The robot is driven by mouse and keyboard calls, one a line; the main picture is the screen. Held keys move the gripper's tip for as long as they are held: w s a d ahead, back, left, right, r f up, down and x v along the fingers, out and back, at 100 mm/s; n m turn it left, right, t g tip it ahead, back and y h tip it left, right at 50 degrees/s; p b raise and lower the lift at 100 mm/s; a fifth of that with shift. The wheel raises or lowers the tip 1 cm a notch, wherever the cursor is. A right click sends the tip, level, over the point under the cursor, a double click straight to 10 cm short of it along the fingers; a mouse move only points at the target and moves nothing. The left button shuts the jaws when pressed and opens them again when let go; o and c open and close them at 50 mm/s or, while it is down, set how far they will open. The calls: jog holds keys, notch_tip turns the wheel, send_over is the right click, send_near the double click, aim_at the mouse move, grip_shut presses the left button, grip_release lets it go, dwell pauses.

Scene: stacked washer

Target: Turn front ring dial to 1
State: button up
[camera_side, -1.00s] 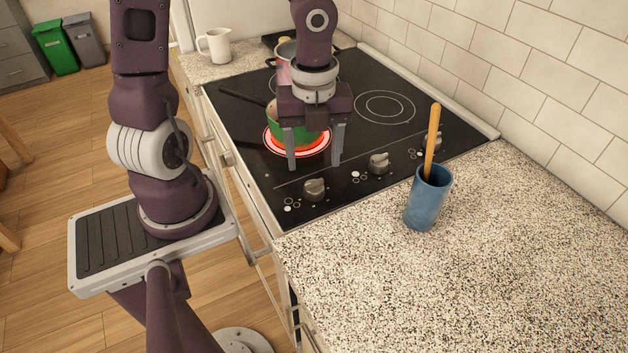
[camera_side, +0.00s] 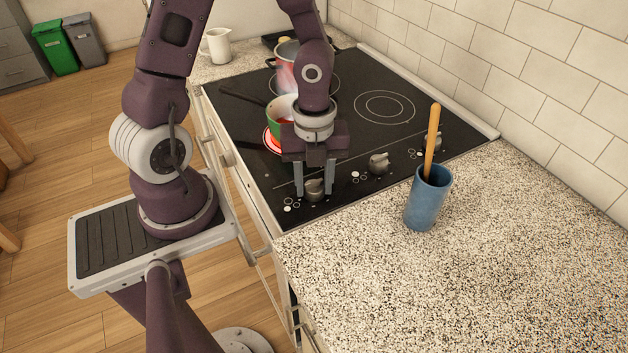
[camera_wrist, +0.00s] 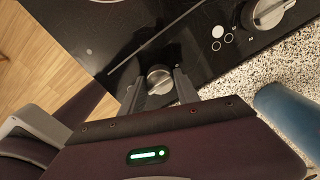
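The grey dial nearest the camera (camera_side: 314,187) is on the front strip of the black cooktop; it also shows in the wrist view (camera_wrist: 160,80). I take it as the front ring dial. My gripper (camera_side: 315,192) points down with its fingers apart, one on either side of this dial. The wrist view shows a finger to each side of the knob, and contact cannot be made out. The front ring (camera_side: 272,139) glows red under a green pot (camera_side: 283,116), partly hidden by my arm. The dial's setting cannot be read.
A second dial (camera_side: 378,163) sits further along the strip, with another partly behind a wooden spoon (camera_side: 433,135) in a blue cup (camera_side: 428,200). A red pot (camera_side: 288,70) stands further back. The speckled counter (camera_side: 450,280) is mostly clear.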

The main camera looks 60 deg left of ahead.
grip_shut()
jog(key=n, duration=0.5)
jog(key=shift+n, duration=0.4)
jog(key=n, duration=1.1)
jog(key=shift+n, duration=0.4)
jog(key=n, duration=0.5)
jog(key=shift+n, duration=0.7)
